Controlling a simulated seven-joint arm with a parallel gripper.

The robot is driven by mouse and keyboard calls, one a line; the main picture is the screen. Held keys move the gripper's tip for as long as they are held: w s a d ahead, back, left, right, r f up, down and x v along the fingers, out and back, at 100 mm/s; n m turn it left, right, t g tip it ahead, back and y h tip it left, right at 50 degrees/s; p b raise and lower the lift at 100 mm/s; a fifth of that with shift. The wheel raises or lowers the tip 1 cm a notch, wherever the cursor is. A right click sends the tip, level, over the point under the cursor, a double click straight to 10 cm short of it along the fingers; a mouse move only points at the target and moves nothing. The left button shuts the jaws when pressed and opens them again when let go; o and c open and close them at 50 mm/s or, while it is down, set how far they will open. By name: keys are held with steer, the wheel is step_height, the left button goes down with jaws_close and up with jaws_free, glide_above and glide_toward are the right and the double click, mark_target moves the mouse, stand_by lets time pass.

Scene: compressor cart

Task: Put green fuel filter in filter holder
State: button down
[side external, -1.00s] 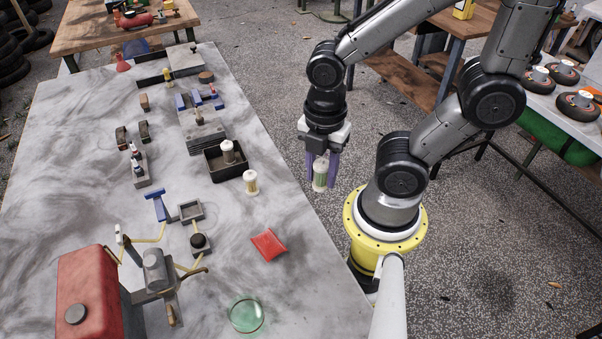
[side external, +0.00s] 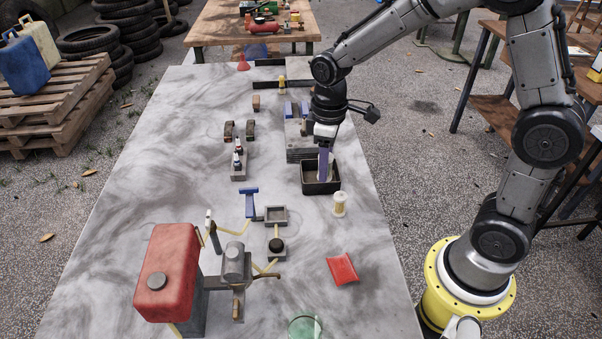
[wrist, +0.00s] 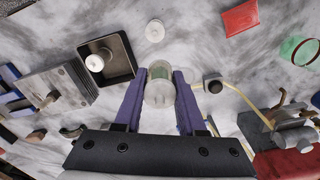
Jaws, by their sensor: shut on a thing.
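The green fuel filter (wrist: 160,88), a clear cylinder with a white end and a green tint, is between the purple fingers of my gripper (wrist: 159,95). My gripper (side external: 325,165) is shut on it, above the table and in line with the black tray in the side view. There the fingers mostly hide the filter. A grey, square, open-topped fixture (side external: 276,214), which looks like the filter holder, stands at the table's middle, left of and nearer the camera than my gripper. In the wrist view I cannot make this fixture out behind the gripper.
The black tray (wrist: 124,55) holds a white-topped part (wrist: 95,62). A white spool-like part (side external: 339,204) stands beside it. A round black-topped part (side external: 276,246), a red tank (side external: 168,270), a red packet (side external: 342,268) and a green glass dish (side external: 305,328) are nearer the camera.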

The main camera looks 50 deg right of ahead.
steer(key=w+d+f+m, duration=0.1)
steer(key=w+f+m, duration=0.35)
steer(key=w, duration=0.35)
step_height(320, 180, up, 8)
steer(key=f+n, duration=0.1)
steer(key=n, duration=0.6)
glide_above(240, 226)
steer(key=s+a, duration=0.4)
steer(key=s, duration=0.1)
steer(key=f, duration=1.3)
steer(key=shift+s+a, duration=0.25)
steer(key=w+d, duration=0.1)
steer(key=w+d+f, duration=0.1)
steer(key=d, duration=0.1)
steer(key=shift+w, duration=0.4)
steer(key=shift+a+f, duration=0.1)
steer(key=shift+f, duration=0.05)
steer(key=shift+f, duration=0.15)
steer(key=shift+c, duration=2.4)
jaws_free()
